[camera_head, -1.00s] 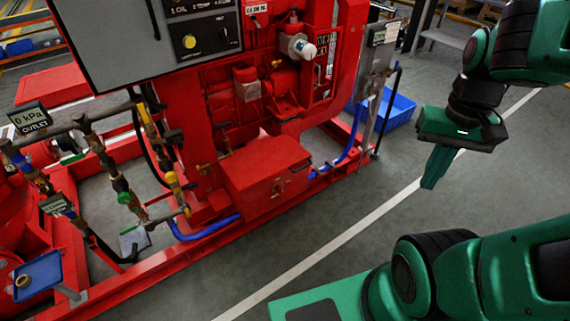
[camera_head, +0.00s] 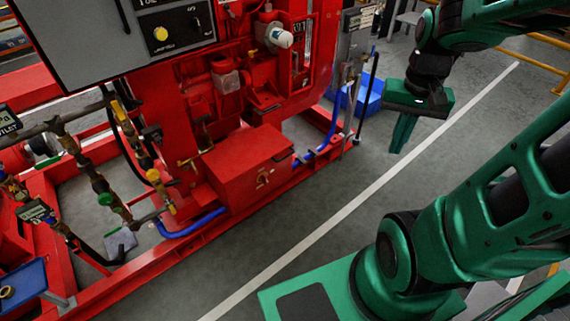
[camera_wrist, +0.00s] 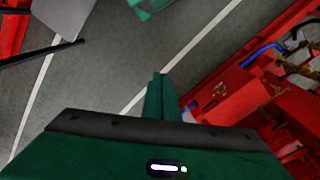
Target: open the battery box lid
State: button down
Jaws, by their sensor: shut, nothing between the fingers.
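The battery box (camera_head: 246,172) is a red box low on the red pumpset frame, with its lid (camera_head: 243,152) lying closed on top. A small latch (camera_head: 265,178) shows on its front face. The box also shows at the right of the wrist view (camera_wrist: 229,94). My gripper (camera_head: 396,148) is green, points down, and hangs over the floor to the right of the box, well apart from it. Its fingers are together and empty. In the wrist view the fingers (camera_wrist: 160,80) show at the middle.
A blue hose (camera_head: 322,145) runs behind the box's right side, and another (camera_head: 190,226) lies at its left. A post stand (camera_head: 352,95) and a blue bin (camera_head: 368,93) stand behind. The grey floor with a white line (camera_head: 330,218) is clear in front.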

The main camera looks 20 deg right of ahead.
jog(key=w+f+m+t+y, duration=0.25)
jog(key=w+f+m, duration=0.35)
jog(key=w+f, duration=1.55)
jog(key=w+a+f+m+t+y, duration=0.1)
jog(key=w+a+f+m+t, duration=0.15)
jog(key=w+f+m, duration=0.5)
jog(key=w+a+f+m+t, duration=0.1)
jog(key=w+f+m+t, duration=0.3)
jog(key=f, duration=0.6)
jog(key=w+a+f+m+t+y, duration=0.15)
jog(key=w+f+m, duration=0.25)
jog(key=f+m, duration=0.4)
jog(key=w+a+f+h, duration=0.1)
jog(key=w+a+f, duration=0.1)
jog(key=w, duration=0.6)
jog(key=shift+w+a+f, duration=0.25)
jog(key=shift+a+f, duration=0.05)
jog(key=shift+a, duration=0.2)
jog(key=shift+d+r+n, duration=0.1)
jog(key=shift+d+n, duration=0.05)
jog(key=shift+n, duration=0.1)
